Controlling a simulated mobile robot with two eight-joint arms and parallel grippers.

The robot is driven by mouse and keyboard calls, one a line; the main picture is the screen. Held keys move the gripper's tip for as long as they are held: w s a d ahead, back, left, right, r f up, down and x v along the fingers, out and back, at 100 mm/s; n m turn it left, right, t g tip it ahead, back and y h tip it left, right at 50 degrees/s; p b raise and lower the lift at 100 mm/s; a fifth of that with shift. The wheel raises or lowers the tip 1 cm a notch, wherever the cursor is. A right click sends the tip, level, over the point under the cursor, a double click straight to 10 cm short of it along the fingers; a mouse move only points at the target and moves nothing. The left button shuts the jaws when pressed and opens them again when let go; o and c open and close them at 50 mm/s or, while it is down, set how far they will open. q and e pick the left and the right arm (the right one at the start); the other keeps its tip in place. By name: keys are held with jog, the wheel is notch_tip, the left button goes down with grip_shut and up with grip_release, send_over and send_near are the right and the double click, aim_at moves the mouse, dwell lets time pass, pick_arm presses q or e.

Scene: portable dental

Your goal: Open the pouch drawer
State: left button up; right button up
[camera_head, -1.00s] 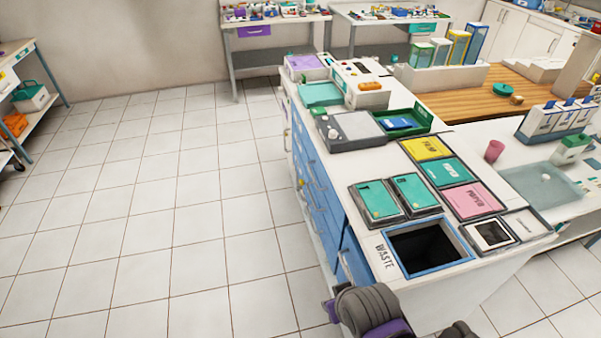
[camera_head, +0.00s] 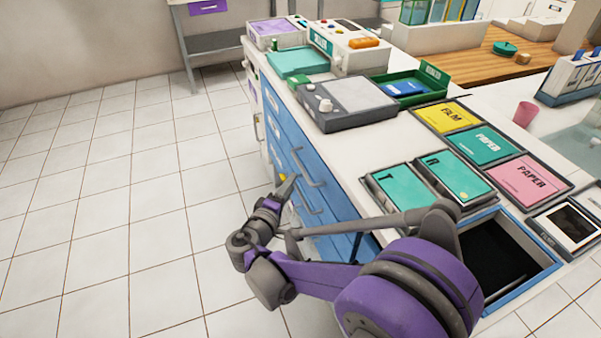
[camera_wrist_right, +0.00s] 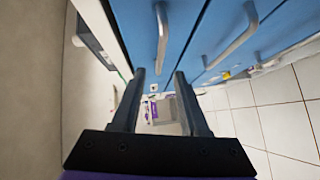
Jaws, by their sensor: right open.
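The blue drawer fronts (camera_head: 288,140) run along the left side of the white counter and look closed. They carry grey bar handles (camera_head: 306,172); I cannot tell which front is the pouch drawer. My right gripper (camera_head: 285,190) is beside these fronts, near the handles, in the head view. In the right wrist view its two fingers (camera_wrist_right: 162,92) are apart with nothing between them. There the blue fronts (camera_wrist_right: 200,30) fill the top, with one handle (camera_wrist_right: 162,40) just ahead of the left finger and another (camera_wrist_right: 238,35) further right. My left gripper is out of view.
The counter top holds teal boxes marked T and R (camera_head: 402,190), a grey device (camera_head: 345,102), a green tray (camera_head: 425,85) and a blue-rimmed waste opening (camera_head: 500,255). Tiled floor (camera_head: 110,200) left of the counter is clear.

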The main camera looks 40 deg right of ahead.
aim_at(302, 166)
jog(key=b+x, duration=0.1)
jog(key=x, duration=0.8)
jog(key=shift+d, duration=0.15)
jog(key=shift+c, duration=0.2)
grip_shut()
dwell(0.9)
